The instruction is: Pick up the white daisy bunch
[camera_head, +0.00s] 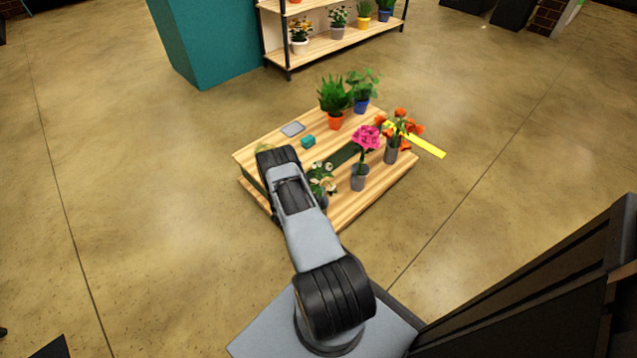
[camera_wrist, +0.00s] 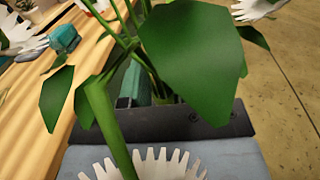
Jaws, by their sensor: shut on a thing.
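The white daisy bunch (camera_head: 322,178) is at the near edge of the low wooden table, partly hidden behind my arm. Its white blooms and green leaves show. In the wrist view, its broad green leaf (camera_wrist: 195,45), thick stems and white petals fill much of the picture, close to the camera. My gripper (camera_wrist: 152,100) is shut on the bunch among the stems; leaves cover most of the jaws. In the head view the gripper is hidden behind my arm. I cannot tell whether the bunch is lifted.
On the wooden table (camera_head: 385,183) a pink flower (camera_head: 366,137) and orange flowers (camera_head: 402,130) stand in grey pots at right. A fern (camera_head: 333,95) and a blue-potted plant (camera_head: 362,88) stand behind. A teal block (camera_head: 308,141) lies mid-table.

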